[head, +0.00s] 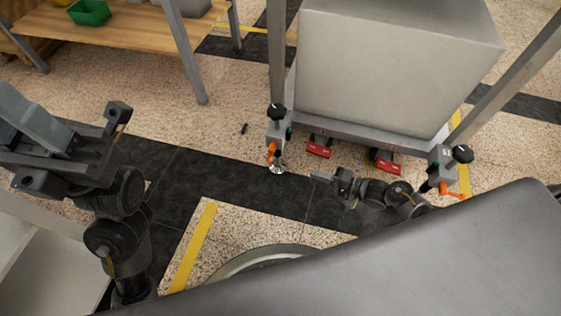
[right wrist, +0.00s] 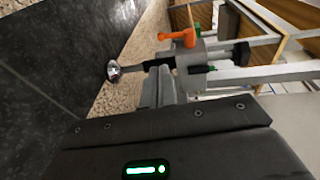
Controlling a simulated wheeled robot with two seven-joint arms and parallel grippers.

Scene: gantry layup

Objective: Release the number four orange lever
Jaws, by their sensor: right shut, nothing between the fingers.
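Two orange levers show in the head view. One (head: 271,152) is on the clamp of the left gantry post, and the other (head: 452,193) is on the clamp of the right post. I cannot read which is number four. My right gripper (head: 318,177) is shut and empty, pointing left, below and right of the left post's lever and apart from it. In the right wrist view an orange lever (right wrist: 180,38) sits on a grey clamp body beyond the shut fingertips (right wrist: 160,84). My left gripper (head: 82,148) is open and empty at the far left, away from both levers.
A large grey block (head: 390,65) stands between the gantry posts. Two red parts (head: 318,148) (head: 386,163) sit low at its front. A round metal foot (head: 279,168) is under the left post. A wooden table (head: 120,35) with a green bin (head: 90,12) stands upper left.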

